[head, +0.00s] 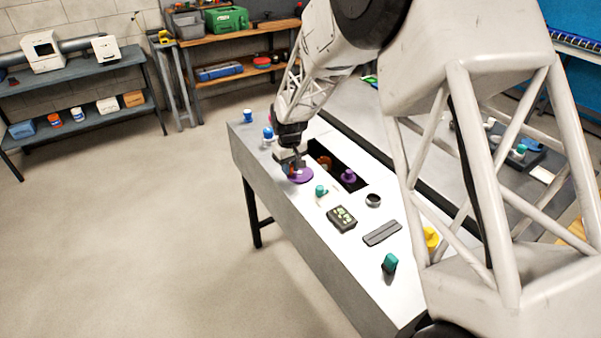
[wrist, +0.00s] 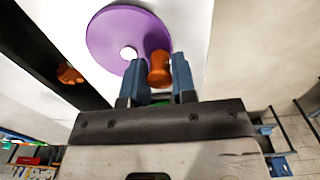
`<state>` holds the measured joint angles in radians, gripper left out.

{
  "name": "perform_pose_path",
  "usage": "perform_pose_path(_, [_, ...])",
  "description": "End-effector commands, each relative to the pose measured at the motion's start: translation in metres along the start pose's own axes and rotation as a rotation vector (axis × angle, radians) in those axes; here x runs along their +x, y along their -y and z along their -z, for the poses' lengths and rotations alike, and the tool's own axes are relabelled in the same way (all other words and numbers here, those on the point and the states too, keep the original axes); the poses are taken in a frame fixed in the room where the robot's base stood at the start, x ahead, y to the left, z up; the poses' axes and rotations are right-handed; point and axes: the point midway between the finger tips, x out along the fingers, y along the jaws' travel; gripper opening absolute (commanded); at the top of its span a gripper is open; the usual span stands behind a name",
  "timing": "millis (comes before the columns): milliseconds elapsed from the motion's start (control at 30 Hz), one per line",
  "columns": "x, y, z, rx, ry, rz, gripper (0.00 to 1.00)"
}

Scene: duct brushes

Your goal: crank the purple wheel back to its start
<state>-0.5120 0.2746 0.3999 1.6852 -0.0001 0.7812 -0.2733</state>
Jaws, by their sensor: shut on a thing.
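The purple wheel (head: 301,175) lies flat on the white table near its far left part. In the wrist view the purple wheel (wrist: 110,35) is a disc with a pale hub (wrist: 128,53). An orange crank knob (wrist: 159,68) stands near the wheel's edge. My gripper (wrist: 158,78) has its two blue fingers on either side of this knob and is shut on it. In the head view my gripper (head: 291,164) is over the wheel and hides part of it and the knob.
A dark slot (head: 325,158) beside the wheel holds an orange piece (head: 325,162) and a purple piece (head: 348,176). A teal-topped item (head: 321,191), a black box (head: 341,218), a dark ring (head: 373,200) and a grey bar (head: 382,233) stand nearby. Blue-topped items (head: 268,133) are behind.

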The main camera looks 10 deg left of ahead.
Motion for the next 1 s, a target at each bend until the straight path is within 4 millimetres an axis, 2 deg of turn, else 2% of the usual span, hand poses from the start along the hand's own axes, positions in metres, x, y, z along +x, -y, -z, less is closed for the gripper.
perform_pose_path(400, [0.002,-0.006,0.01,0.0,0.003,0.001,0.12])
perform_pose_path(767, [0.002,-0.007,0.011,0.0,0.003,0.001,0.12])
perform_pose_path(1000, [0.002,-0.014,0.016,0.001,0.003,0.001,0.12])
